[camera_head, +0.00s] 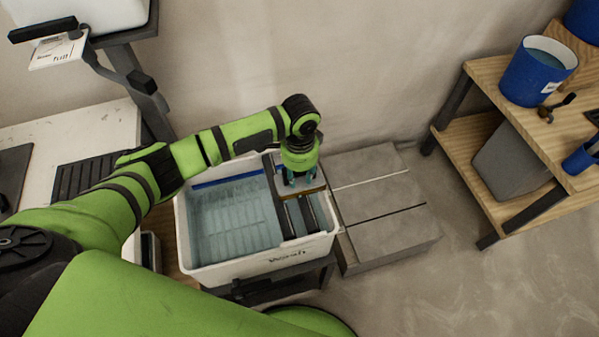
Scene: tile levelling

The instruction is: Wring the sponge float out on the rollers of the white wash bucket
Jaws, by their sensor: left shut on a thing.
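The white wash bucket (225,271) stands in the middle of the view, with water (232,218) in its wide left part. Dark rollers (299,222) run along its right part. My left gripper (301,181) points down over the far half of the rollers. It is shut on the sponge float, a flat grey plate with a tan-orange sponge edge (307,192). The float is partly hidden by the gripper. I cannot tell whether its sponge touches the rollers. My right gripper is not in view.
Grey tiles (382,207) lie right of the bucket, with gaps between them. A wooden shelf (482,142) at the right holds a blue bucket of water (530,85) and a grey bin (508,160). A white bench (95,140) stands left. Bare floor lies at the lower right.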

